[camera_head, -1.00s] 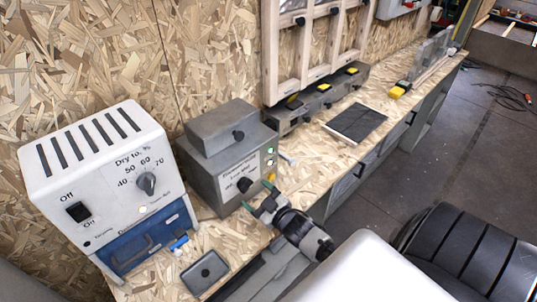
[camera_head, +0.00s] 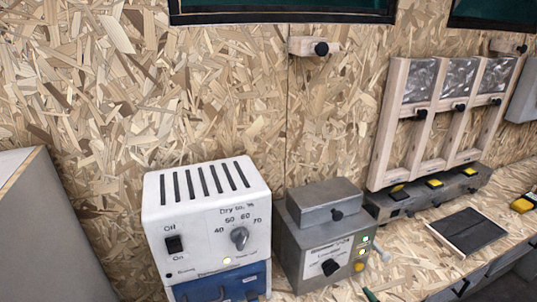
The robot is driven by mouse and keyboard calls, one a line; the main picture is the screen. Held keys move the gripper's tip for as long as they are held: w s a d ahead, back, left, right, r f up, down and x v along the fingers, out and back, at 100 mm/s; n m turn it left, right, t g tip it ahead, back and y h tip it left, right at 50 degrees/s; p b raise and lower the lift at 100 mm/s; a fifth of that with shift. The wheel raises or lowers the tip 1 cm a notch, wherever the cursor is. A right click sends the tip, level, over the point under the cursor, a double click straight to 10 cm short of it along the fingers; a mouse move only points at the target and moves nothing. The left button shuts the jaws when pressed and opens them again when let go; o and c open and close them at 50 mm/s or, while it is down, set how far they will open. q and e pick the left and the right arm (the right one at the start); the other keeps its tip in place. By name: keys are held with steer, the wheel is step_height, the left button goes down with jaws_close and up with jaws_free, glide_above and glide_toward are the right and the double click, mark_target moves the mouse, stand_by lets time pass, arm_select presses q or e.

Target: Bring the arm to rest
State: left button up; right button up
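A small dark green tip (camera_head: 369,294), which looks like a fingertip of a gripper, probably my left one, shows at the bottom edge. It is just below and right of the grey metal box (camera_head: 312,262). The rest of that gripper and its arm are cut off by the frame, so its opening and any held thing are hidden. My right gripper does not show.
A white and blue dryer unit (camera_head: 205,215) stands left of the grey box. Right are a wooden rack (camera_head: 383,145), a grey rail with yellow buttons (camera_head: 400,204) and a dark plate (camera_head: 467,230). The bench (camera_head: 400,262) is bare between box and plate.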

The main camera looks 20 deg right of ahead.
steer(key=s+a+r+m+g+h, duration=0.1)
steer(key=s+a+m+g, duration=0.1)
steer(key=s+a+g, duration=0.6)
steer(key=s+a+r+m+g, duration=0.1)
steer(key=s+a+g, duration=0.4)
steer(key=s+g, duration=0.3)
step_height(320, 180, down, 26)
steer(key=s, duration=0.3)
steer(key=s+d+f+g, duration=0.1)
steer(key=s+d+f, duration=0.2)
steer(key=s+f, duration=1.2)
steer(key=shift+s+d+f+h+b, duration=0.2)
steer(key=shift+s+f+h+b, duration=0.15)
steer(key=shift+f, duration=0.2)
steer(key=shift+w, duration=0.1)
